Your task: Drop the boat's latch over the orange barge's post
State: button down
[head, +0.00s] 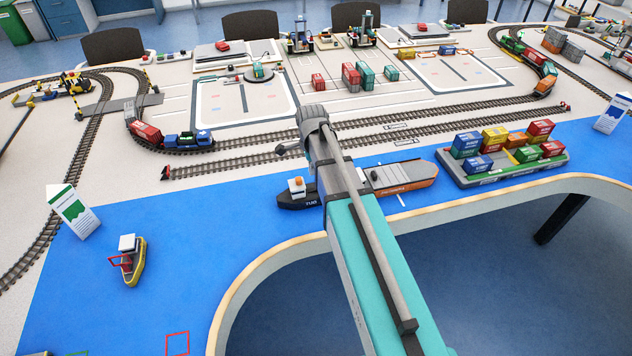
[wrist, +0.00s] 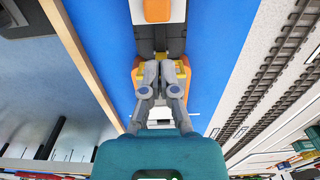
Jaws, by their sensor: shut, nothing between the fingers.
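The boat (head: 297,196) is a dark tug with a white cabin and an orange top, floating on the blue water left of my arm in the head view. In the wrist view its dark deck (wrist: 159,42) is at the top. The orange barge (head: 405,180), with a grey deck, lies just right of my arm; orange edges (wrist: 137,76) show beside my fingers in the wrist view. My gripper (wrist: 161,72) is shut and empty, over the junction of the two hulls. A yellow piece there is partly covered by the fingers; I cannot tell latch from post.
A barge (head: 510,172) loaded with coloured containers lies to the right. A yellow boat (head: 134,268) floats at the lower left. Railway tracks (head: 350,134) run behind the water. The curved table edge (head: 262,268) is in front.

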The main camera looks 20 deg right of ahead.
jog(key=shift+d, duration=0.15)
jog(key=shift+d, duration=6.9)
jog(key=shift+d+f, duration=0.2)
jog(key=shift+d, duration=0.15)
jog(key=shift+d+f+b, duration=0.35)
jog(key=shift+d+b, duration=0.25)
jog(key=shift+d, duration=0.05)
jog(key=shift+d+f, duration=0.15)
jog(key=shift+d, duration=0.1)
jog(key=shift+d+f+b, duration=0.35)
jog(key=shift+d+b, duration=0.15)
jog(key=shift+d, duration=0.15)
jog(key=shift+d+f+b, duration=0.35)
jog(key=shift+d, duration=0.25)
jog(key=shift+d+f, duration=0.1)
jog(key=shift+d, duration=0.1)
